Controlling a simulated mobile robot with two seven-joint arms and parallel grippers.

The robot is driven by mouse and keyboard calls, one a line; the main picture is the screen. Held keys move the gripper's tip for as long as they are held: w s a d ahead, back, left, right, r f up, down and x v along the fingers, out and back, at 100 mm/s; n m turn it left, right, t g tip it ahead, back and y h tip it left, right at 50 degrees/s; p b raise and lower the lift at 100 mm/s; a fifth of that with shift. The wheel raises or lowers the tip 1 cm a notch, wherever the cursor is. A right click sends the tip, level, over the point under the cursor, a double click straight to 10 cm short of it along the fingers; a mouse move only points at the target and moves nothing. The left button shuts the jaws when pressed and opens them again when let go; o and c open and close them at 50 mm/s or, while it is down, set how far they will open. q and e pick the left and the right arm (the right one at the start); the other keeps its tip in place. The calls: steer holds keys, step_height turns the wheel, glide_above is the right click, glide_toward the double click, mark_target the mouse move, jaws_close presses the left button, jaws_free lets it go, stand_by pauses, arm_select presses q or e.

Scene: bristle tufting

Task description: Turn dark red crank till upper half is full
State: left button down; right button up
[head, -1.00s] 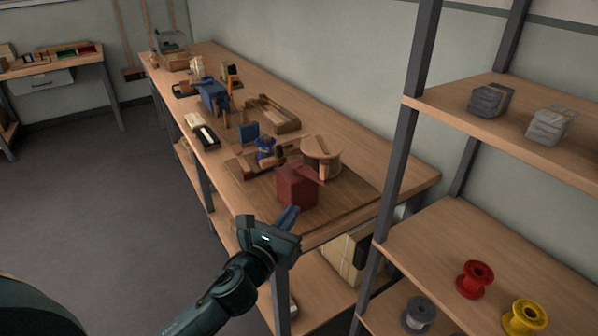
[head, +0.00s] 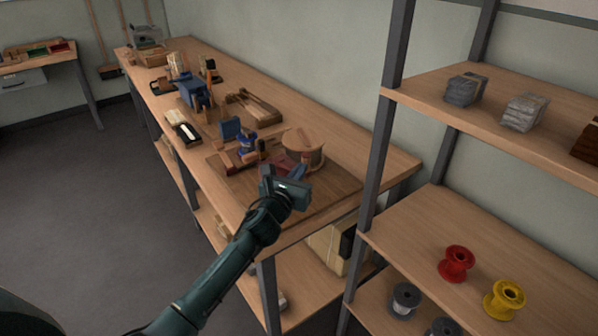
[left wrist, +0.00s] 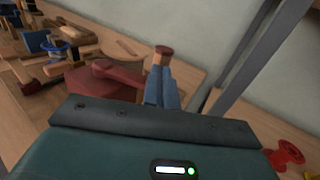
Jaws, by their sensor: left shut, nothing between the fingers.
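The dark red crank (head: 281,164) stands on a wooden board on the long bench, largely hidden behind my gripper in the head view. In the left wrist view its dark red body (left wrist: 100,86) is left of my fingers, and an upright wooden handle (left wrist: 162,56) with a dark top shows at the fingertips. My left gripper (head: 302,168) is shut and empty, with its blue fingers (left wrist: 160,86) pointing at the handle; I cannot tell if they touch. A round wooden drum (head: 303,146) stands just behind the crank. My right gripper is out of view.
A blue spool (head: 247,141), a blue block (head: 229,127) and a wooden tray (head: 250,106) lie further along the bench. A shelf rack (head: 373,170) with red (head: 456,263) and yellow (head: 503,299) spools stands to the right. The board's right end (head: 340,186) is clear.

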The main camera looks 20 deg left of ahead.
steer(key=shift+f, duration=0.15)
arm_select(q)
steer(key=n+y+b, duration=0.1)
steer(key=w+d+y+b, duration=0.1)
steer(key=b, duration=0.1)
steer(key=w+n+y+b, duration=0.1)
steer(key=y+b, duration=0.1)
steer(key=shift+d+f+n, duration=0.25)
steer(key=shift+d+n, duration=0.05)
steer(key=shift+d, duration=0.05)
steer(key=w+y, duration=0.1)
steer(key=w+n+y+b, duration=0.1)
steer(key=w+d+n+y+b, duration=0.1)
steer(key=shift+r+g, duration=0.25)
steer(key=shift+g, duration=0.15)
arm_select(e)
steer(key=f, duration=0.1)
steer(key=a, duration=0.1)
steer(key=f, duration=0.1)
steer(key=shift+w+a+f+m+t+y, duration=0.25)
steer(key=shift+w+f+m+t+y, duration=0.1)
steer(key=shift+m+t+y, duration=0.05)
arm_select(q)
steer(key=shift+w, duration=0.1)
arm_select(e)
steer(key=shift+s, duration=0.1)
